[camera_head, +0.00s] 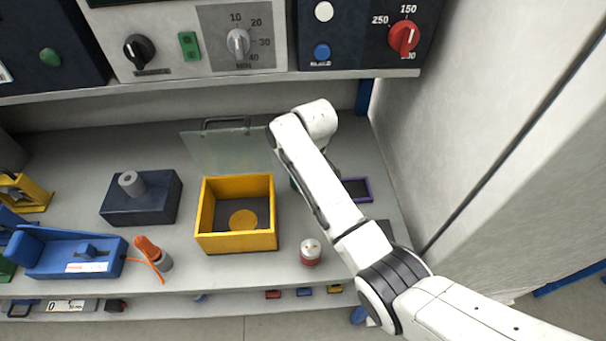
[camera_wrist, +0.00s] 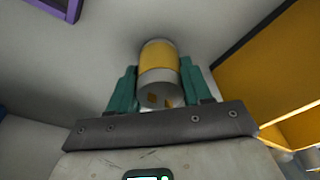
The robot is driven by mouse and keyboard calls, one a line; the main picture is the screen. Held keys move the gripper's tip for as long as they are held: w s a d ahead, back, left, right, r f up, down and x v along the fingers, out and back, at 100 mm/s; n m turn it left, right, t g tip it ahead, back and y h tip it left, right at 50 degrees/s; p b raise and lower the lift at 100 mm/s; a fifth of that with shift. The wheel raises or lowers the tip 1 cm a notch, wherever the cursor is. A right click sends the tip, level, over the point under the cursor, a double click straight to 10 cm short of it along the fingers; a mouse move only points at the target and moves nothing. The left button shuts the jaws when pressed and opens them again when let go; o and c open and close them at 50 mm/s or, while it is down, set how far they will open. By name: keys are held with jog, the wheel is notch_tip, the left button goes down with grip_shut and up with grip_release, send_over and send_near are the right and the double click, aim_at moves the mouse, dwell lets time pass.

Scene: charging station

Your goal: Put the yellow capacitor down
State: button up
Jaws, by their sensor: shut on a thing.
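The yellow capacitor (camera_wrist: 158,58) is a short upright-looking cylinder with a yellow band and silver ends in the wrist view. My gripper (camera_wrist: 158,85) is shut on it, with one green finger on each side. The grey worktop lies close beyond it; I cannot tell whether the capacitor touches it. In the head view my arm hides the capacitor and nearly all of my gripper; only a sliver of green shows beside the arm, right of the yellow box.
An open yellow box (camera_head: 206,224) stands left of my arm, with a clear lid (camera_head: 222,152) behind it. A red-and-white cylinder (camera_head: 311,254) stands to its right. A purple-edged tray (camera_head: 367,190) lies right of my arm. A dark block (camera_head: 140,210) and blue device (camera_head: 70,262) stand left.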

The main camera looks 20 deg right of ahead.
jog(key=shift+f, duration=0.25)
jog(key=shift+f, duration=0.15)
jog(key=o, duration=1.1)
jog(key=r, duration=0.4)
jog(key=s+r, duration=0.1)
jog(key=r, duration=0.7)
jog(key=shift+s+d+r, duration=0.15)
jog(key=shift+s+d, duration=0.15)
jog(key=shift+d, duration=0.1)
